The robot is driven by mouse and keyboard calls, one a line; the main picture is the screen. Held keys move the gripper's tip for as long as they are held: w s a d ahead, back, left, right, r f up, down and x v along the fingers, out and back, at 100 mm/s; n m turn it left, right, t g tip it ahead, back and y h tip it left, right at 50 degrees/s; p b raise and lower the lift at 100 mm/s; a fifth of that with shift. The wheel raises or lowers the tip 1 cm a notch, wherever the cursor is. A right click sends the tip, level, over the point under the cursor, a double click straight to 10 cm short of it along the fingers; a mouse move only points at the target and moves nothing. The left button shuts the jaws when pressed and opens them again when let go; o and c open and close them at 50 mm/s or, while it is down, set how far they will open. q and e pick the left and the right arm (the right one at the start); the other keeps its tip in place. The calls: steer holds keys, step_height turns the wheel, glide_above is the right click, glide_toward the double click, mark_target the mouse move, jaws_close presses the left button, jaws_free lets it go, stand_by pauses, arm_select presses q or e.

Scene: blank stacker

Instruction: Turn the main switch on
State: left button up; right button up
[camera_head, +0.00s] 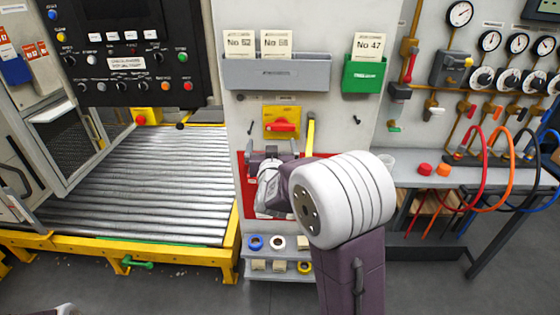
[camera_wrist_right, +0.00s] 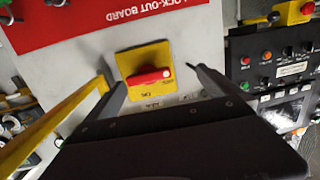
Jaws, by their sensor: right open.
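The main switch is a red handle (camera_head: 283,127) on a square yellow plate (camera_head: 268,111) on the grey cabinet front. The handle lies about level across the plate. In the right wrist view, which is upside down, the red handle (camera_wrist_right: 150,78) and yellow plate (camera_wrist_right: 142,58) are in plain sight, with small black lettering on the plate. My right gripper (camera_head: 272,153) is just below the switch in the head view. In the wrist view its open fingers (camera_wrist_right: 160,80) stand either side of the handle, with nothing held; contact cannot be told. My left gripper is out of sight.
A yellow bar (camera_head: 311,132) sticks out right of the switch. A red lock-out board (camera_head: 246,190) is below, partly behind my arm. A grey card rack (camera_head: 277,72) and green card holder (camera_head: 364,76) are above. A roller conveyor (camera_head: 150,180) stands left.

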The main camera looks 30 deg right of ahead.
mark_target(280, 129)
steer(key=w+d, duration=0.2)
steer(key=w+d+h, duration=0.1)
steer(key=d, duration=0.1)
steer(key=w+d+r+m+h, duration=0.1)
steer(key=w+d, duration=0.1)
steer(key=shift+w, duration=0.35)
steer(key=shift+f, duration=0.1)
steer(key=c, duration=1.2)
